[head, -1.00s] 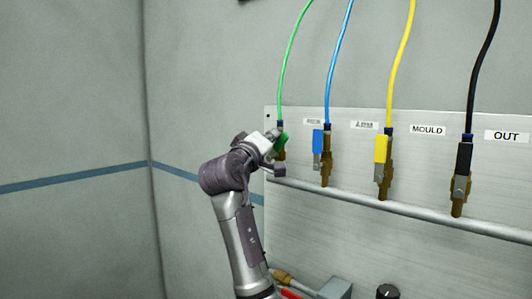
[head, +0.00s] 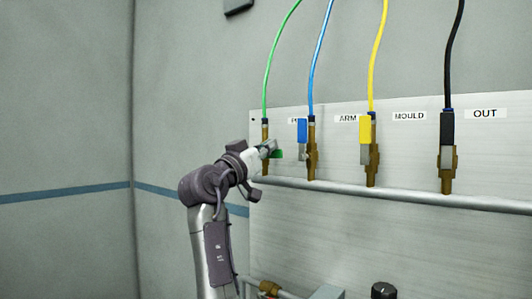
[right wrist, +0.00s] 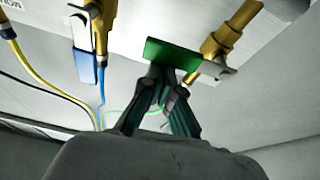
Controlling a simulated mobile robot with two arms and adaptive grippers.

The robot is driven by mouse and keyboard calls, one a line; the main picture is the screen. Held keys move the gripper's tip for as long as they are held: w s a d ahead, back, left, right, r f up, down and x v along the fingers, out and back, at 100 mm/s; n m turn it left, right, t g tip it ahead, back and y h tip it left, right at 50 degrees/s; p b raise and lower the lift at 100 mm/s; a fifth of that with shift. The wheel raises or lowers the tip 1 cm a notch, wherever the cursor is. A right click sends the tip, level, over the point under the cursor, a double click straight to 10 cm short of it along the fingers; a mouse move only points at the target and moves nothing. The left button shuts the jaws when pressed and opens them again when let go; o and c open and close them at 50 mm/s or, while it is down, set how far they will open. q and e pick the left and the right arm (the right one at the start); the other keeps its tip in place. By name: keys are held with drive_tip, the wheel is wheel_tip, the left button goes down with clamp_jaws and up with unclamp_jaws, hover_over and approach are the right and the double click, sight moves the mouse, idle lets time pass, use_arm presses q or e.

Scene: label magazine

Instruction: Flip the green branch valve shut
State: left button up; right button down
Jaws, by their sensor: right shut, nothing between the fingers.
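The green branch valve is the leftmost on the panel, with a brass body (head: 265,132) under the green hose. Its green handle (head: 276,155) sticks out to the right, across the line of the upright body. In the right wrist view the green handle (right wrist: 172,52) lies crosswise beside the brass body (right wrist: 226,40). My right gripper (head: 267,150) is at this valve, partly covering it. In the right wrist view its fingers (right wrist: 163,80) are shut and empty, with their tips at the handle's edge; I cannot tell if they touch. My left gripper is not in view.
To the right stand valves with blue (head: 302,132), yellow (head: 365,131) and black (head: 446,128) handles, all upright along their bodies. The blue one is close to the green handle. A grey rail (head: 400,193) runs below. Open wall lies left of the panel.

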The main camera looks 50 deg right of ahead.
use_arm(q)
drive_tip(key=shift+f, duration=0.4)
use_arm(e)
drive_tip(key=shift+s+f, duration=0.1)
drive_tip(key=shift+f, duration=0.2)
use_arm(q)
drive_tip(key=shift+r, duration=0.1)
